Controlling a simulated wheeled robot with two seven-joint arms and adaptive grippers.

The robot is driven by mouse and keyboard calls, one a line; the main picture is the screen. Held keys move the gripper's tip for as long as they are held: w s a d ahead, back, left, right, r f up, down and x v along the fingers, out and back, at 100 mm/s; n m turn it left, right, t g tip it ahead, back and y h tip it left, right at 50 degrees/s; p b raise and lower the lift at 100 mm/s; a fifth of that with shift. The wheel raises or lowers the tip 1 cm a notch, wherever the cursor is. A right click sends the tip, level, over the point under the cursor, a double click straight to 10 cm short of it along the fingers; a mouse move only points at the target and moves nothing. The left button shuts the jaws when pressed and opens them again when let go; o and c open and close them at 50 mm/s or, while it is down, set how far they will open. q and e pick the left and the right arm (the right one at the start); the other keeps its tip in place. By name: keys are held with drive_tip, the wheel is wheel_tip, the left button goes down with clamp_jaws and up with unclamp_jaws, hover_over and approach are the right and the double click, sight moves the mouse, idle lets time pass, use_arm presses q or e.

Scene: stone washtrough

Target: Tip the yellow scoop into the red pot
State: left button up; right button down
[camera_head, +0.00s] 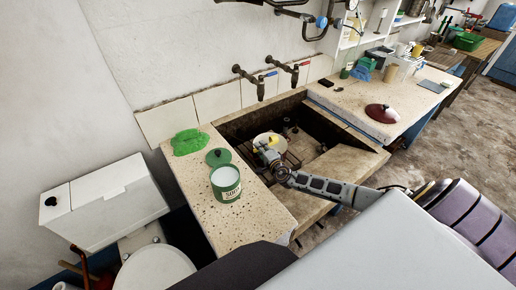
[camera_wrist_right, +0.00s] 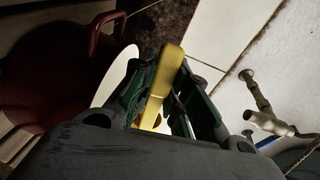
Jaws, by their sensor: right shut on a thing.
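The yellow scoop (camera_head: 273,141) is in my right gripper (camera_head: 268,153), over the stone trough (camera_head: 340,148). In the right wrist view the yellow handle (camera_wrist_right: 163,75) runs between the fingers, which are shut on it. The scoop's bowl is mostly hidden, so I cannot tell what it holds. A dark red, rounded body with a loop handle, seemingly the red pot (camera_wrist_right: 55,65), fills the left of the wrist view. A pale round surface (camera_wrist_right: 112,82) shows beside the fingers. In the head view a pale round vessel (camera_head: 260,140) lies under the gripper, partly hidden. My left gripper is not in view.
Two taps (camera_head: 260,86) project above the trough. A dark red lid (camera_head: 382,113) lies on the right counter, with cups and containers behind.

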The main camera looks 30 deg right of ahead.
drive_tip(key=shift+d+r+m+b, duration=0.2)
drive_tip(key=shift+m+b, duration=0.2)
drive_tip(key=shift+b, duration=0.15)
drive_tip(key=shift+s+d+r+m+y+b, duration=0.1)
drive_tip(key=shift+d+r+m+y+b, duration=0.15)
drive_tip(key=shift+m+b, duration=0.2)
drive_tip(key=shift+d+r+m, duration=0.1)
drive_tip(key=shift+r+m, duration=0.2)
drive_tip(key=shift+m, duration=0.15)
drive_tip(key=shift+r, duration=0.1)
drive_tip(key=shift+r+m+b, duration=0.3)
drive_tip(key=shift+m+b, duration=0.05)
drive_tip(key=shift+m, duration=0.15)
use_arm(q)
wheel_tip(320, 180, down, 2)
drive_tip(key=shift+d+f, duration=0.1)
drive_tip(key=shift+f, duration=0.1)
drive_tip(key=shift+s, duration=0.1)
